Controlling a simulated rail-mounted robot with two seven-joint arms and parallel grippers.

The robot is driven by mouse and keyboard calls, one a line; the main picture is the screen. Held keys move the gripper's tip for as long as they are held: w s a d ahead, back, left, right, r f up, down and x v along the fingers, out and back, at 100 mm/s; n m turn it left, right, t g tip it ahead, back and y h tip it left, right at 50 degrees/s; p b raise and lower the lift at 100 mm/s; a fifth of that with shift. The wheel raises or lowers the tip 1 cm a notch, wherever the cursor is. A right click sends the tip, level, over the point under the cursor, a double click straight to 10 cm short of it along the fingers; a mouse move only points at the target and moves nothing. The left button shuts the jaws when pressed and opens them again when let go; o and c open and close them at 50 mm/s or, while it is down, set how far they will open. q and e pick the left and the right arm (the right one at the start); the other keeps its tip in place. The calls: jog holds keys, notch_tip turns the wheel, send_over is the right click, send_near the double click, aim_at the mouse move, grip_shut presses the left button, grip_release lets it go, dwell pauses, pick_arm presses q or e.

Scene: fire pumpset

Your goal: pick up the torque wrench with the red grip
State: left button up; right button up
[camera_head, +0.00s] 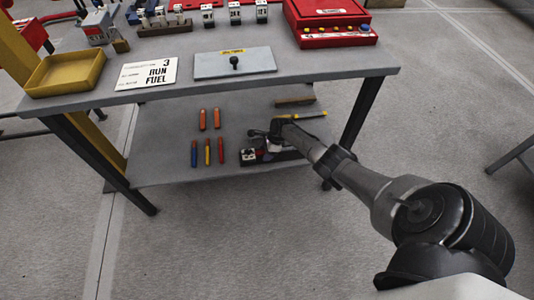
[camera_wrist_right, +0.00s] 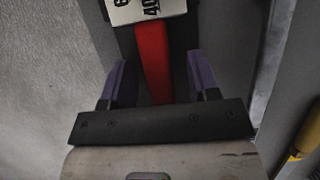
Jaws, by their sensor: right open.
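The torque wrench's red grip (camera_wrist_right: 152,55) runs lengthwise between the fingers in the right wrist view, with visible gaps on both sides. A white label block (camera_wrist_right: 148,9) with black figures is at its far end. My right gripper (camera_wrist_right: 158,64) is open, its two purple fingers on either side of the grip. In the head view the right gripper (camera_head: 266,146) is down at the lower shelf, and the arm hides most of the wrench. A small block with a white face (camera_head: 248,155) shows beside it. My left gripper is not in view.
The lower shelf (camera_head: 165,160) holds several red, orange, yellow and blue sticks (camera_head: 207,152) left of the gripper. A brown block (camera_head: 295,101) and a yellow-handled tool (camera_head: 312,116) lie behind. The tabletop edge (camera_head: 300,83) overhangs, and a table leg (camera_head: 358,122) stands right.

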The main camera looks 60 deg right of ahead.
jog(key=shift+f, duration=0.1)
grip_shut()
dwell(0.4)
